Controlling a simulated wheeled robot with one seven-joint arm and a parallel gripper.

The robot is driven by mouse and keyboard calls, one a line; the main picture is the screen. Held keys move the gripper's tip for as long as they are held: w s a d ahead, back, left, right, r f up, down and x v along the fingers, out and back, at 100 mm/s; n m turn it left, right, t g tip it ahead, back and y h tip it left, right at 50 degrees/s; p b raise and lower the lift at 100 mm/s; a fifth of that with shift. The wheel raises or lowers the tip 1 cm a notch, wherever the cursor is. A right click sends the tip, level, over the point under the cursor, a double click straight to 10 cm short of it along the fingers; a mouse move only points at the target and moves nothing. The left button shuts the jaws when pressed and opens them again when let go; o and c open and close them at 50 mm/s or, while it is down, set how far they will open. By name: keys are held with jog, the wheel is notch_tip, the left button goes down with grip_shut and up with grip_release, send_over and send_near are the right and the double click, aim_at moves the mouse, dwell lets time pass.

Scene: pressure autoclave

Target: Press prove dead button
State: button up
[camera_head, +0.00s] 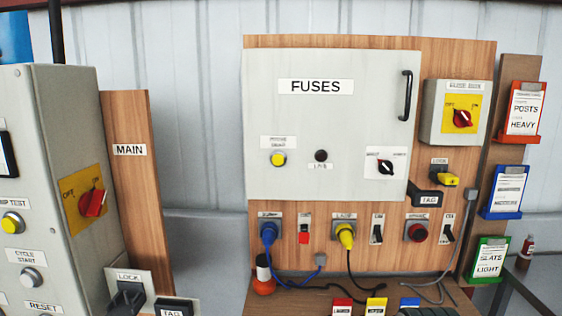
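The panel board carries a grey FUSES door (340,190), which looks closed. On its lower left is a round yellow button (278,158) in a pale ring, under a small label (278,142) that is blurred but appears to read PROVE DEAD. To its right is a small dark round lamp or button (321,155) with a label below it. I cannot tell whether the yellow button is pressed or whether it is lit. My gripper is not in view.
A black handle (407,95) stands out at the door's right edge. A rotary switch (386,167) sits lower right on the door. Below are blue (268,232) and yellow (345,236) plugs with cables. A grey cabinet (60,130) stands at left. The space before the door looks clear.

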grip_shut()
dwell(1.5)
